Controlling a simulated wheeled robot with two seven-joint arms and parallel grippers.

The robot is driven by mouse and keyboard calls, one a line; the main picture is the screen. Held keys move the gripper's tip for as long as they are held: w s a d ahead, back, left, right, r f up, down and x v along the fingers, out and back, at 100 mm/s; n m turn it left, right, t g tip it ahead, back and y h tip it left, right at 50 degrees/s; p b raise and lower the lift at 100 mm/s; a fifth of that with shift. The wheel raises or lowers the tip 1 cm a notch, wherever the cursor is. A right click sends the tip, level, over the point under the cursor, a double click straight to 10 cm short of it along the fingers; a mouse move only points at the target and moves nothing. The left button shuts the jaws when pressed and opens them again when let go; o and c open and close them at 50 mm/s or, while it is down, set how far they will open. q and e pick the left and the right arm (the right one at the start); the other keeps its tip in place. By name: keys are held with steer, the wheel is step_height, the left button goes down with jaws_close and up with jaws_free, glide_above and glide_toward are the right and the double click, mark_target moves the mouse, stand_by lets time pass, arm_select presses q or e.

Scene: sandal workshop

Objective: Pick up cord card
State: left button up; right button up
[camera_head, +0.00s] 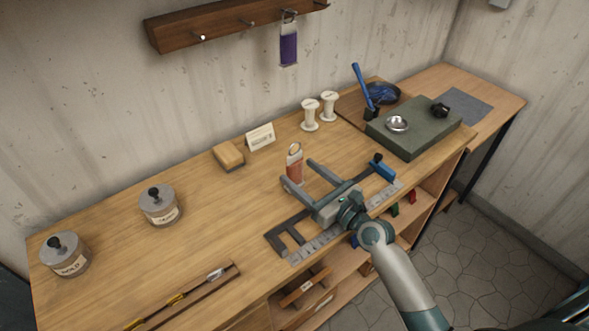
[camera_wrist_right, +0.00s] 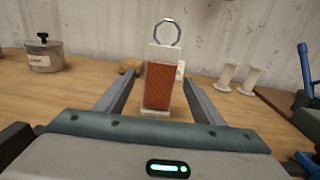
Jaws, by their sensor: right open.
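An orange cord card (camera_head: 295,169) with pale ends and a metal ring on top stands upright on the wooden bench. My right gripper (camera_head: 298,172) is open, low over the bench, with its fingers pointing at the card. In the right wrist view the card (camera_wrist_right: 158,86) shows in the gap between the two fingers, with room on both sides. I cannot tell how deep between them it stands. A second card, wound in purple (camera_head: 289,47), hangs from a hook on the wall rail. My left gripper is not in view.
Two white spools (camera_head: 310,115), a small sign (camera_head: 260,137) and a tan block (camera_head: 229,156) stand behind the card. A metal ruler (camera_head: 315,242) and dark square frame lie under my right arm. Lidded jars (camera_head: 66,254) stand left; a green slab (camera_head: 415,132) lies right.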

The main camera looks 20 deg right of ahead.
mark_target(296, 156)
steer(key=shift+x, duration=0.75)
steer(key=shift+c, duration=0.6)
steer(key=c, duration=1.1)
steer(key=shift+o, duration=0.2)
steer(key=shift+r, duration=0.55)
step_height(296, 156, up, 3)
steer(key=shift+s+d+r+p, duration=0.1)
steer(key=shift+d+r+p, duration=0.1)
steer(key=shift+p, duration=0.1)
steer(key=s+d+r+b, duration=0.1)
steer(key=s+d+r, duration=0.5)
steer(key=d, duration=0.3)
steer(key=shift+s+r, duration=0.25)
steer(key=shift+s, duration=0.1)
